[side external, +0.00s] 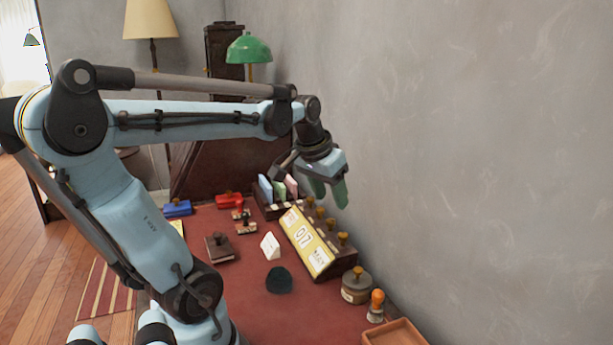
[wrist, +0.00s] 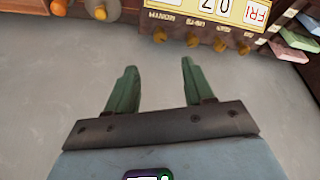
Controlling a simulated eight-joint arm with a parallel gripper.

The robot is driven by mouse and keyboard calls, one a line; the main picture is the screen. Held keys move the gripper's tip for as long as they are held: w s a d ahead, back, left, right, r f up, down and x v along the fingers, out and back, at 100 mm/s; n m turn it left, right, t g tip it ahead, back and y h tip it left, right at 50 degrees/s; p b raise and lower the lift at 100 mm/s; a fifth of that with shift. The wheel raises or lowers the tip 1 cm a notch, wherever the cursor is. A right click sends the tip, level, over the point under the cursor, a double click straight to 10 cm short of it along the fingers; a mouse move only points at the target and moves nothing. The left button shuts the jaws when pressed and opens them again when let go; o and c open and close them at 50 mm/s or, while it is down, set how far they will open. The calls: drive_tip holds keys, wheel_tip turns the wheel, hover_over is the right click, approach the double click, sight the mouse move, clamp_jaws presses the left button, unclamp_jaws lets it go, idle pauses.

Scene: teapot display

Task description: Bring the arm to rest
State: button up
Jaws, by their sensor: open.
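My gripper (side external: 327,190) hangs from my extended light-blue arm in the side external view, above the far right part of the desk and near the grey wall. Its green fingers point down. In the wrist view my gripper (wrist: 155,90) shows its two green fingers well apart, with nothing between them. Only grey wall shows behind and between the fingers. My gripper appears clear of the calendar (side external: 308,242), which stands on the desk below it with wooden knobs along its back edge. The calendar also shows at the top of the wrist view (wrist: 205,12).
The red desk top (side external: 330,310) holds a card rack (side external: 268,207), a white folded card (side external: 270,246), a dark round object (side external: 279,280), a round tin (side external: 356,286), an orange-topped stamp (side external: 376,305) and a wooden tray (side external: 394,334). The wall (side external: 470,150) closes the right side.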

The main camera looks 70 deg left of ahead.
drive_tip(key=d+f+m+t+h, duration=0.1)
drive_tip(key=d+f+m, duration=0.1)
drive_tip(key=d, duration=0.6)
drive_tip(key=d+f+m+t, duration=0.2)
drive_tip(key=d+f, duration=0.1)
drive_tip(key=d, duration=0.5)
drive_tip(key=shift+s+d+m+h, duration=0.2)
drive_tip(key=shift+d+m+h, duration=0.1)
drive_tip(key=shift+d+h, duration=0.1)
